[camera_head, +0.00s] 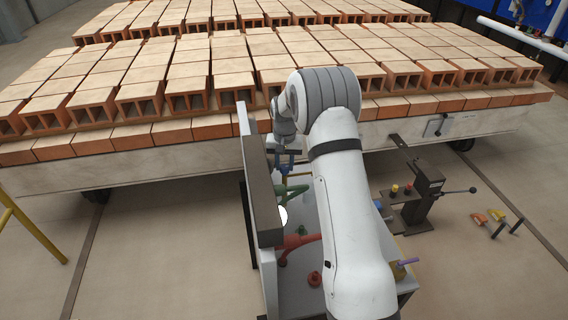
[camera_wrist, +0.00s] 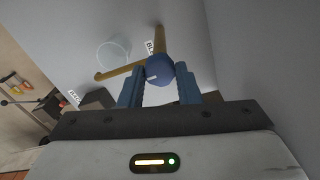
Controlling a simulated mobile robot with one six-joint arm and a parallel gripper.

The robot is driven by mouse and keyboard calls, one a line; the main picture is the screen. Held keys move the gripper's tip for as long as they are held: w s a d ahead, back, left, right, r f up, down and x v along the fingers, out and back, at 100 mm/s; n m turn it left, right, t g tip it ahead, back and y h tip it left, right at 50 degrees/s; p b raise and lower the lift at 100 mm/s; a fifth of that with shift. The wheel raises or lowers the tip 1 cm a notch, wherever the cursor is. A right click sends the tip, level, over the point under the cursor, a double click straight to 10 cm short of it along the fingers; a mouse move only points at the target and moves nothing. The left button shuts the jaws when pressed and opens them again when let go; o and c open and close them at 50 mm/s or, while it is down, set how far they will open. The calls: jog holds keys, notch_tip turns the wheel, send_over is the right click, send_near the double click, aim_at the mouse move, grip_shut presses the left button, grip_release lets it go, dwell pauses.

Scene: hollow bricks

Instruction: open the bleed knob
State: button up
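The blue round knob (camera_wrist: 160,70), with a small white mark, sits on a yellow-brown pipe (camera_wrist: 160,40) on a grey panel in the wrist view. A label (camera_wrist: 152,46) beside it reads "BL", the rest being hidden. I take this for the bleed knob. My gripper (camera_wrist: 160,84) has its two blue-grey fingers apart, one on each side of the knob, pointing at the panel. Whether either finger touches the knob is unclear. In the head view my gripper (camera_head: 288,160) is beside the upright panel, and the knob cannot be made out there.
A clear round gauge (camera_wrist: 114,52) is left of the knob, close to the pipe. The upright panel (camera_head: 262,190) stands close on the left. A brick-loaded cart (camera_head: 190,140) is behind.

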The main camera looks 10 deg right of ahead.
jog(key=c, duration=0.5)
jog(key=shift+o, duration=0.2)
jog(key=shift+n, duration=0.3)
jog(key=shift+f+n+b, duration=0.15)
jog(key=shift+n+b, duration=0.75)
jog(key=shift+b, duration=0.05)
jog(key=n+b, duration=0.2)
jog(key=n, duration=0.1)
jog(key=n+b, duration=0.2)
jog(key=n, duration=0.4)
jog(key=shift+n, duration=0.4)
jog(key=shift+r, duration=0.2)
jog(key=o, duration=1)
